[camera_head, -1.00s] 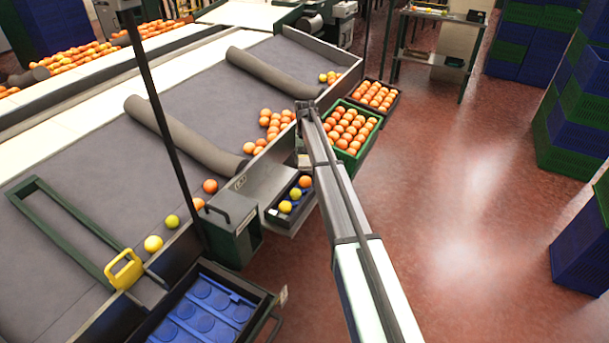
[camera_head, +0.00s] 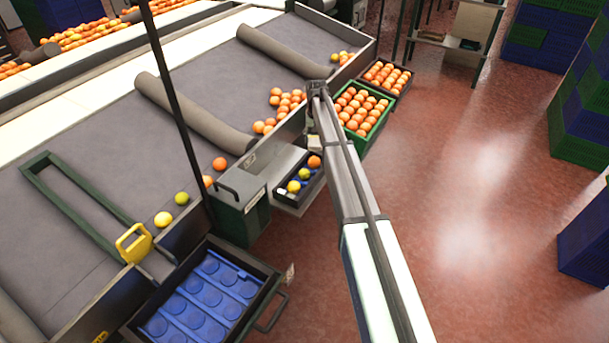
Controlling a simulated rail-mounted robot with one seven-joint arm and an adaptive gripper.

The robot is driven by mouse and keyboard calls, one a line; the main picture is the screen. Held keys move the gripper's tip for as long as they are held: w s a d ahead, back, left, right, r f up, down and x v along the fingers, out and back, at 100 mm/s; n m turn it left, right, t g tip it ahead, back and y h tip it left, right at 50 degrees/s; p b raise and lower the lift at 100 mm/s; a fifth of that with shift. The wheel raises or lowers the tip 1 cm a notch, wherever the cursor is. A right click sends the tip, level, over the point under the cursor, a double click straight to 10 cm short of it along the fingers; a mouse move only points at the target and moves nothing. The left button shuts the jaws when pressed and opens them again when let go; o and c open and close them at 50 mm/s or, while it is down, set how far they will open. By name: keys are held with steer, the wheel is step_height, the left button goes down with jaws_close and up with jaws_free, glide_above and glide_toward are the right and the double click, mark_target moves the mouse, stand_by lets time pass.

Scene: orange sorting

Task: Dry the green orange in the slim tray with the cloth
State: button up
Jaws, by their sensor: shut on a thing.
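The slim dark tray (camera_head: 281,199) sits on a ledge in front of the grey sorting table, near the middle of the view. In it lie a green orange (camera_head: 304,173), a yellow one (camera_head: 293,186) and an orange one (camera_head: 314,162). My arm reaches up the picture just right of the tray, and its far end is over the table's front edge. My gripper is hidden behind the arm. A small pale thing shows beside the arm above the tray; I cannot tell whether it is the cloth.
A green crate (camera_head: 378,132) and a dark crate (camera_head: 402,91), both full of oranges, stand right of the arm. A drawer with blue round pockets (camera_head: 205,300) is at lower left. Loose fruit lies on the grey table (camera_head: 90,190).

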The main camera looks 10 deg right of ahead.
steer(key=shift+a+f, duration=0.1)
steer(key=shift+a+f+b, duration=0.1)
steer(key=shift+a+b, duration=0.15)
steer(key=shift+b, duration=0.15)
steer(key=s+a+b, duration=0.3)
steer(key=s+a, duration=0.1)
steer(key=s, duration=0.2)
steer(key=b, duration=0.3)
glide_above(304, 170)
steer(key=shift+d+f, duration=0.1)
steer(key=shift+f, duration=2.2)
steer(key=shift+f, duration=1)
